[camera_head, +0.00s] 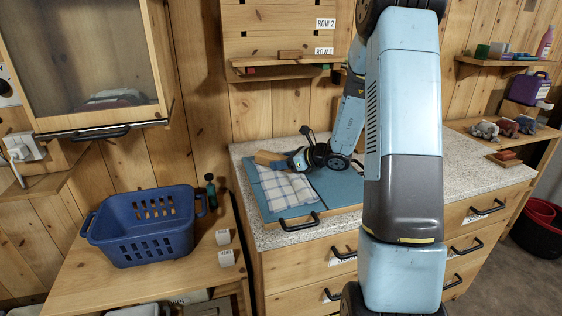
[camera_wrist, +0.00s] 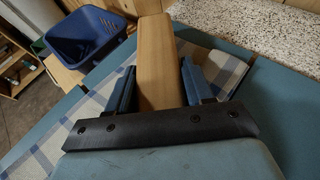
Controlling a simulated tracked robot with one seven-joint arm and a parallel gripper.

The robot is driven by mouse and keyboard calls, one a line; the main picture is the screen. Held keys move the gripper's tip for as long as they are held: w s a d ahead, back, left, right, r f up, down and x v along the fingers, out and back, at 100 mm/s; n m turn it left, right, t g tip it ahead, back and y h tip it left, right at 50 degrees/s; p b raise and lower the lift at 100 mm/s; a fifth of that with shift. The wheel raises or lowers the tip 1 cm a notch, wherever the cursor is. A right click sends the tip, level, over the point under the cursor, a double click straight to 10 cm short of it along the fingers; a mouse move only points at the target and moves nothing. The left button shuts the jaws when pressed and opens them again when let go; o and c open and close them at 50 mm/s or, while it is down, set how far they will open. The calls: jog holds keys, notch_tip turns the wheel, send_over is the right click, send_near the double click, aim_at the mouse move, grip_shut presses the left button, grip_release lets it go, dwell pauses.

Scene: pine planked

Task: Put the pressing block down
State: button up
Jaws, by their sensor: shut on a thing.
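The pressing block (camera_wrist: 157,62) is a plain wooden bar. In the wrist view it lies between the two blue fingers of my gripper (camera_wrist: 158,85), which is shut on it. In the head view the block (camera_head: 270,158) shows at the left end of my gripper (camera_head: 292,161), over the far edge of a checked cloth (camera_head: 288,187). The cloth lies on a blue pressing mat (camera_head: 330,186) on the counter. I cannot tell whether the block touches the cloth.
The speckled counter (camera_head: 470,168) is mostly clear to the right. A shelf (camera_head: 285,62) hangs on the wall behind.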

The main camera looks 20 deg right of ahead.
jog(key=shift+s+f, duration=0.1)
jog(key=shift+f, duration=0.15)
jog(key=o, duration=1.3)
